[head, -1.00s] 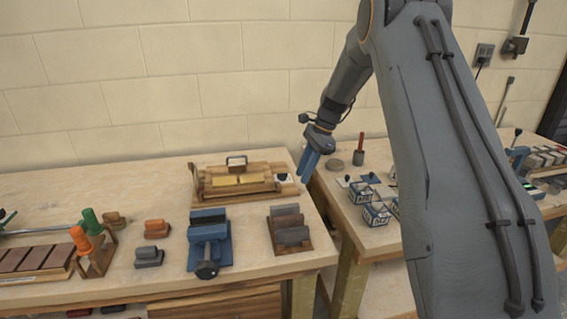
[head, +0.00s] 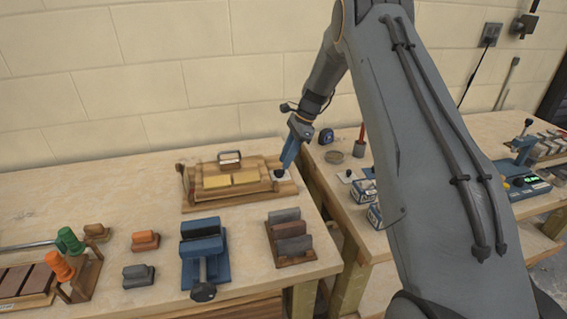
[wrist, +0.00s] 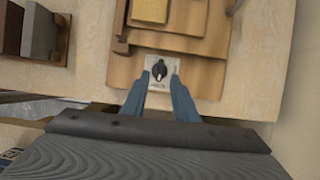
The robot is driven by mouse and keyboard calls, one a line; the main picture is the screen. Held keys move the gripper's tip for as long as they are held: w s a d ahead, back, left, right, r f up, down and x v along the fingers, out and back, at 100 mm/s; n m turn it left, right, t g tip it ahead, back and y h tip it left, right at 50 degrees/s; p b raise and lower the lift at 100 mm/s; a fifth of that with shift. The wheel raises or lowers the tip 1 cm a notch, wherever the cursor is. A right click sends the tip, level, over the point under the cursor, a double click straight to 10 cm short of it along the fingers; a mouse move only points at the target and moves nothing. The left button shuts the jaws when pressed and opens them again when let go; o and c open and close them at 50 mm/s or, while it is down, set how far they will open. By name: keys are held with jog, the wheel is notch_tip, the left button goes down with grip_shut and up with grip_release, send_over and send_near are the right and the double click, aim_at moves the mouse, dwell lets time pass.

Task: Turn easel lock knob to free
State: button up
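The easel (head: 200,194) is a wooden board with a raised frame and a yellow panel, lying at the back right of the left bench. Its lock knob (wrist: 159,69) is a small black knob on a pale plate (wrist: 154,83) at the easel's end. The knob also shows in the head view (head: 279,173), just under my fingertips. My gripper (wrist: 160,78) has its two blue fingers apart, one on each side of the plate, with nothing held between them. In the head view my gripper (head: 285,168) points down at the knob. Whether the fingers touch the plate cannot be told.
A blue vise (head: 204,250) and a rack of grey and brown blocks (head: 289,238) stand in front of the easel. A second bench to the right holds small boxes (head: 364,192) and a red-handled tool (head: 361,140). The bench left of the easel is clear.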

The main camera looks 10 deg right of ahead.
aim_at(279, 173)
jog(key=shift+p+x, duration=0.5)
jog(key=shift+x, duration=1.25)
jog(key=shift+d, duration=0.1)
grip_shut()
